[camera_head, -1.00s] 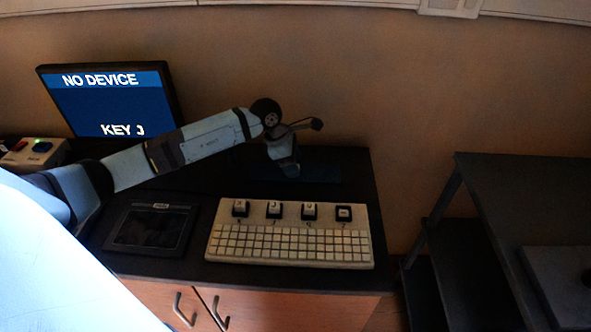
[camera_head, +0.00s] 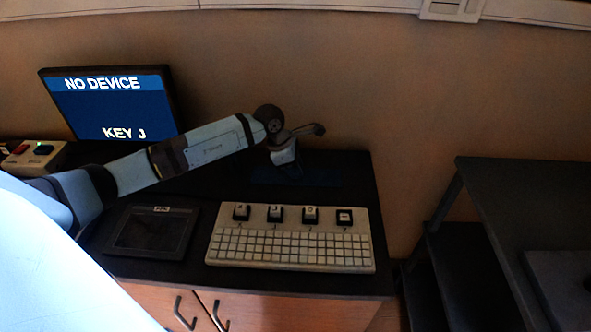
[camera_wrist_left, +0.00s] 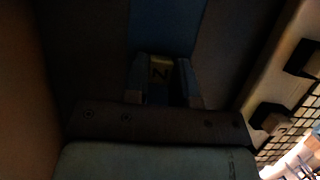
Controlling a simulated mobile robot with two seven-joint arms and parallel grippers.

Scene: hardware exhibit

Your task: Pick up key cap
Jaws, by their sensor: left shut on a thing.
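My left gripper (camera_head: 290,168) is over the dark blue pad (camera_head: 325,176) behind the keyboard. In the left wrist view, its two fingers (camera_wrist_left: 163,90) are shut on a pale key cap (camera_wrist_left: 160,71) marked with a letter that looks like N or Z. In the head view this cap is hidden or too small to make out. The keyboard (camera_head: 290,246) lies in front, with several larger key caps, such as one at its top left (camera_head: 241,211), standing in dark holders along its back row. My right gripper is not in view.
A monitor (camera_head: 105,105) at the back left reads "NO DEVICE" and "KEY J". A black tablet-like device (camera_head: 150,232) lies left of the keyboard. A box with buttons (camera_head: 35,157) sits at far left. A dark shelf unit (camera_head: 500,205) stands to the right across a gap.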

